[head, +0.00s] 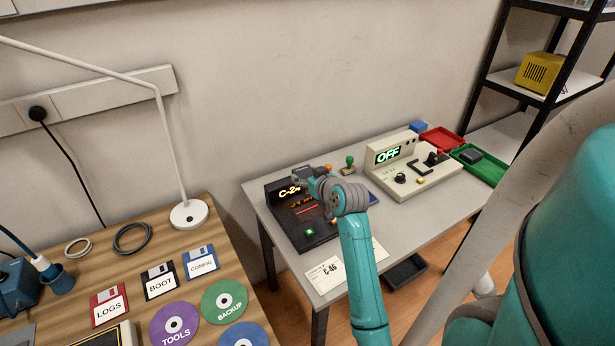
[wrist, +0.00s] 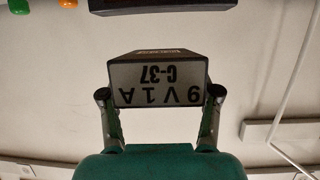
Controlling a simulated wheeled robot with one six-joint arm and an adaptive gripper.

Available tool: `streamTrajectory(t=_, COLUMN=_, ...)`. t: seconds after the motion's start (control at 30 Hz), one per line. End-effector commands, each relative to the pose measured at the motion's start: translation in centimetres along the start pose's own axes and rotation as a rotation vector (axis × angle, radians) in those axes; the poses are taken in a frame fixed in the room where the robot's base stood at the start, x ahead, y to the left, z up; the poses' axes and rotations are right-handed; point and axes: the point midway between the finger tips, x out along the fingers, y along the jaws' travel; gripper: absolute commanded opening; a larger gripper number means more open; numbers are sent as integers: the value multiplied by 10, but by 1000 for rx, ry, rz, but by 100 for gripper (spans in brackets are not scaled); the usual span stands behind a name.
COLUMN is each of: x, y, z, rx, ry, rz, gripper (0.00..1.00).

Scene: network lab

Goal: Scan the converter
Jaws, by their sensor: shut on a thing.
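In the head view my gripper (head: 316,180) is over the back of a black scanner unit (head: 318,236) on the grey table. My gripper and arm hide part of the unit. The converter is small and partly hidden in the head view, and I cannot tell whether it touches the unit.
A beige tester (head: 430,175) with an "OFF" display stands right of the scanner. A red tray (head: 441,138) and a green tray (head: 490,172) lie beyond it. A green-knobbed stamp (head: 349,163) stands behind. A "C-46" card (head: 325,272) lies in front. A lamp (head: 188,214) stands left.

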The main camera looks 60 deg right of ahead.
Motion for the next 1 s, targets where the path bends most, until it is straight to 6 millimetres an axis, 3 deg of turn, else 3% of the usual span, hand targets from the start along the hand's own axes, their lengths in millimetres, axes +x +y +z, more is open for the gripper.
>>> streamTrajectory(t=0.53, x=22, y=0, z=52, rx=1, ry=0, rz=-1, gripper=16)
streamTrajectory(t=1.0, x=25, y=0, z=60, rx=0, ry=1, rz=0, gripper=16)
